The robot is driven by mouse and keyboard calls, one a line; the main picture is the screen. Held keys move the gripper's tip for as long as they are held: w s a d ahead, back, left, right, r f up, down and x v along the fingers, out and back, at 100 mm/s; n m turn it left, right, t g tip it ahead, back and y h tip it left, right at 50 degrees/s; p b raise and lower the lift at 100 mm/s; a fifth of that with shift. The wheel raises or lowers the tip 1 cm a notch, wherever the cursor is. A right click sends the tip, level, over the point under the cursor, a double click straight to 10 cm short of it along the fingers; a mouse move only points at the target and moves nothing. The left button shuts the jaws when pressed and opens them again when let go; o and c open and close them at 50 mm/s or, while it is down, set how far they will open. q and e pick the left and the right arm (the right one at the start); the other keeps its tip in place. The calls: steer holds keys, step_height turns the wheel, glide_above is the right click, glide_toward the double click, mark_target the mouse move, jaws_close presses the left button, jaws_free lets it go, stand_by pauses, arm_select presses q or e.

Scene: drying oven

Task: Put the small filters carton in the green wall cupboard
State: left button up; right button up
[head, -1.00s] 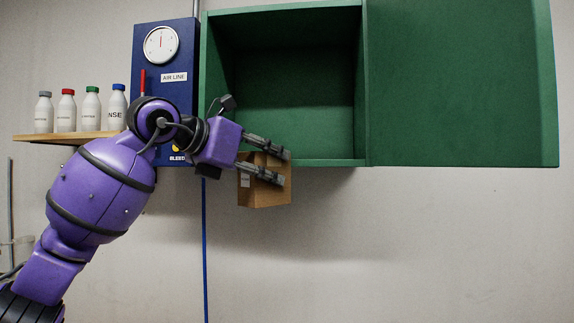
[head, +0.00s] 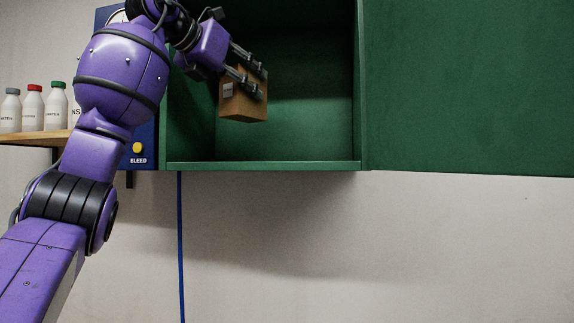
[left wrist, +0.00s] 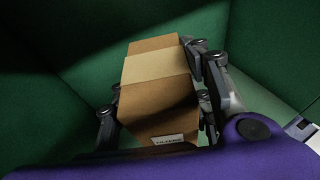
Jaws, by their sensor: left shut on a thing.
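The small brown filters carton (head: 243,104) is held in my left gripper (head: 250,80), whose fingers are shut on its sides. In the head view the carton is a little tilted, in front of the open green wall cupboard (head: 310,166) and above its bottom edge. In the left wrist view the carton (left wrist: 158,92), with a paler tape band and a small white label, sits between the fingers (left wrist: 160,110), with green cupboard walls around it. I cannot tell exactly how deep it is inside. My right gripper is not in view.
The cupboard door (head: 470,90) stands open to the right. A blue air-line panel (head: 148,155) with a yellow bleed button is left of the cupboard. A wooden shelf (head: 30,138) holds several white bottles (head: 56,108). The cupboard interior that shows looks empty.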

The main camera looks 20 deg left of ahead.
mark_target(244, 119)
arm_select(q)
steer(key=shift+w, duration=0.15)
steer(key=f, duration=0.3)
steer(key=s+f, duration=0.1)
steer(key=shift+s+a+f, duration=0.1)
steer(key=shift+a+f, duration=0.15)
steer(key=shift+f, duration=0.15)
steer(key=shift+w+d+f, duration=0.1)
steer(key=shift+w+f, duration=0.1)
steer(key=shift+f, duration=0.45)
step_height(244, 119, down, 2)
steer(key=shift+d+f, duration=0.1)
steer(key=shift+d, duration=0.05)
steer(key=shift+a+f, duration=0.2)
steer(key=shift+f, duration=0.35)
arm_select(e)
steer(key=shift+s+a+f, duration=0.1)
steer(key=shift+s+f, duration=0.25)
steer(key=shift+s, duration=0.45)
arm_select(q)
steer(key=shift+d+f, duration=0.1)
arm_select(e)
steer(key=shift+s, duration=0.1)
arm_select(q)
steer(key=o, duration=1.4)
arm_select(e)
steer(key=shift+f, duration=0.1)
